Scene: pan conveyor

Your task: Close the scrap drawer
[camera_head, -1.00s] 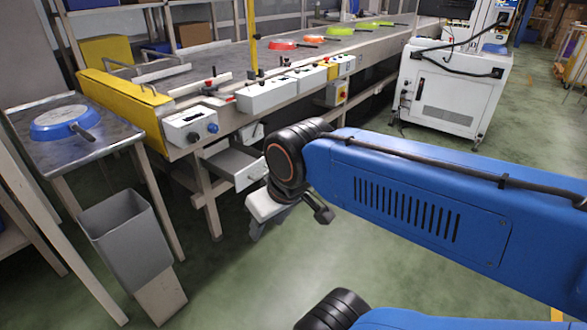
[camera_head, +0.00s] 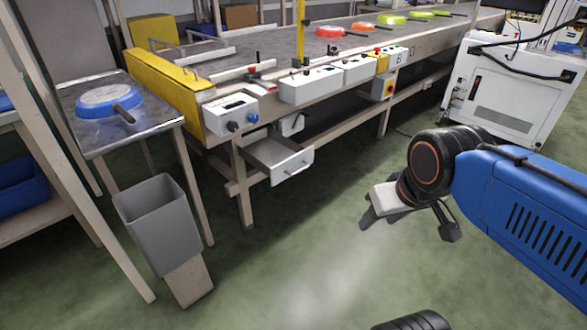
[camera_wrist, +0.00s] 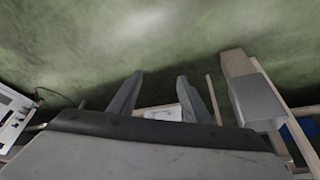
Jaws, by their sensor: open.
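The scrap drawer (camera_head: 283,163) is a light grey drawer under the conveyor table, pulled out, with a handle on its front. In the wrist view a small white piece (camera_wrist: 192,103) between the fingers looks like the drawer front, partly hidden. My gripper (camera_head: 388,222) hangs over the floor to the right of the drawer and nearer the camera, clear of it. In the wrist view its two fingers (camera_wrist: 160,95) are spread apart with nothing held between them.
A side table (camera_head: 150,115) holds a blue pan (camera_head: 108,100). The conveyor (camera_head: 315,50) carries several coloured pans. A white machine cabinet (camera_head: 500,95) stands at right. The floor before the drawer is clear.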

